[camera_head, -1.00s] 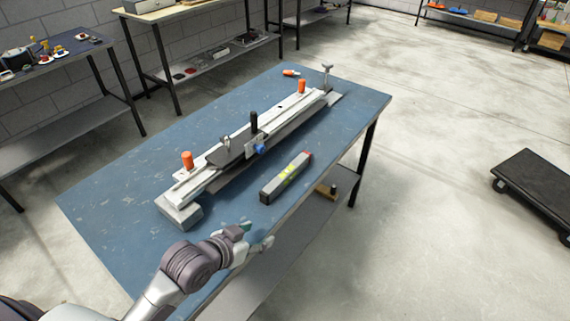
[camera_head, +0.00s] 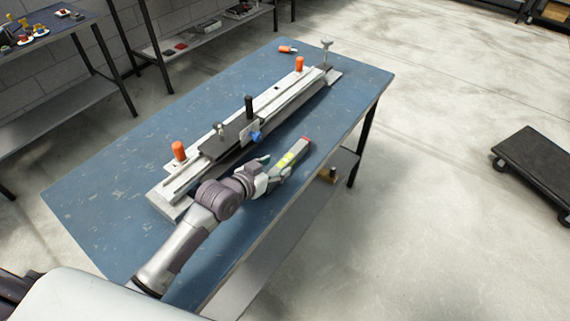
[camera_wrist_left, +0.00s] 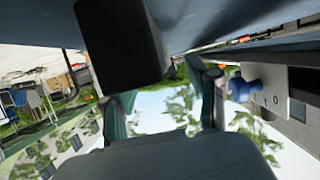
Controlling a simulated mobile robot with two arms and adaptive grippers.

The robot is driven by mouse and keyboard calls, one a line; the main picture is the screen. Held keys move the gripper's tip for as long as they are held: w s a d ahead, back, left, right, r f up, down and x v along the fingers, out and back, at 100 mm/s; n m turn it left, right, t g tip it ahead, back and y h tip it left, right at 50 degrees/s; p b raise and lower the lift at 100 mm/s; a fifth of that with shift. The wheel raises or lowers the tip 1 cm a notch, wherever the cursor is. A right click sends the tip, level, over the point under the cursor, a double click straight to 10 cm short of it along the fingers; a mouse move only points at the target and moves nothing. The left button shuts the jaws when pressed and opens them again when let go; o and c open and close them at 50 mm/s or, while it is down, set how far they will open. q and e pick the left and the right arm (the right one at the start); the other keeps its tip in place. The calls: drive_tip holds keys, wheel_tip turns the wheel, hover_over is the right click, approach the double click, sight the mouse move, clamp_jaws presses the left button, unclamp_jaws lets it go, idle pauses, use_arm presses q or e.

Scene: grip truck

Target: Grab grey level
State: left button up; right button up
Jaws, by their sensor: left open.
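The grey level (camera_head: 298,150) lies on the blue table near its right-hand edge, with a yellow-green vial section and a red far end. My left gripper (camera_head: 272,170) is at the near end of the level, low over the table, with its fingers open and partly hiding that end. In the left wrist view a dark block end, seemingly the level (camera_wrist_left: 120,42), sits at the open fingers (camera_wrist_left: 165,105), closer to the left finger in the picture. I cannot tell whether either finger touches it. My right gripper does not show.
A long metal rail fixture (camera_head: 250,125) with orange handles and a blue knob (camera_head: 256,136) lies just left of the level and gripper. An orange-handled tool (camera_head: 287,49) lies at the table's far end. The blue table (camera_head: 95,195) is bare at the left.

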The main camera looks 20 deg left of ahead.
sight(284, 161)
use_arm(q)
drive_tip(key=x, duration=0.5)
drive_tip(key=shift+d+r, duration=0.15)
drive_tip(key=shift+r, duration=0.15)
clamp_jaws()
